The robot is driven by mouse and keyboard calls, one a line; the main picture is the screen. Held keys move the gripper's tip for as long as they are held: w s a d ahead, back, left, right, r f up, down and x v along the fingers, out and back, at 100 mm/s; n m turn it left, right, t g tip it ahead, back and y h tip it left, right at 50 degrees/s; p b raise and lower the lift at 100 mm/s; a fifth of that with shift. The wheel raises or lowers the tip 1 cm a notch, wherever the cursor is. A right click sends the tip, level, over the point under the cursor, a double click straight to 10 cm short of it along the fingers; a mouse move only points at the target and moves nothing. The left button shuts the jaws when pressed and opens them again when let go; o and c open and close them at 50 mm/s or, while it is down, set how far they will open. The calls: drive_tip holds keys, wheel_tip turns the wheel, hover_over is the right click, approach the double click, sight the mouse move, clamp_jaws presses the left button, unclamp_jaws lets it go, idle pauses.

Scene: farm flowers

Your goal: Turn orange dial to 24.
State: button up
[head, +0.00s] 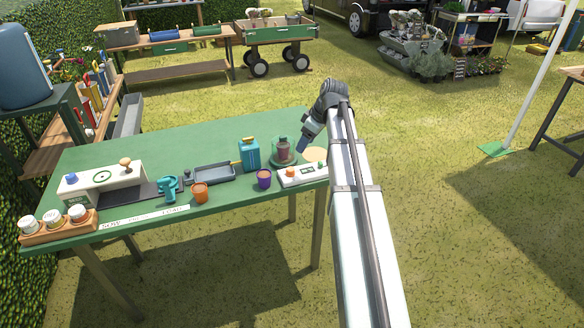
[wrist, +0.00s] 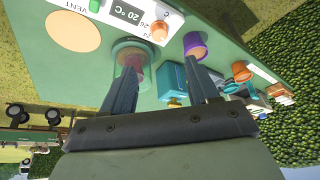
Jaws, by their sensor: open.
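Printed numbers by the dial look like 24 and 26. In the head view the dial (head: 290,172) is at the left end of the panel (head: 313,174), near the table's front right corner. My gripper (wrist: 162,66) is open and empty, with its two fingers apart. In the head view my gripper (head: 303,146) is above the table's right end, behind the panel and apart from the dial.
A glass cloche (head: 283,152) stands beside my gripper, with a teal can (head: 249,154) left of it. A purple pot (head: 264,179) is left of the panel. A round tan disc (head: 315,154) lies behind the panel. The table's back (head: 190,138) is clear.

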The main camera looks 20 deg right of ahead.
sight(291, 169)
drive_tip(key=shift+n, duration=0.3)
drive_tip(key=x, duration=1.4)
drive_tip(key=shift+c, duration=0.4)
drive_tip(key=shift+r, duration=0.1)
drive_tip(key=c, duration=0.9)
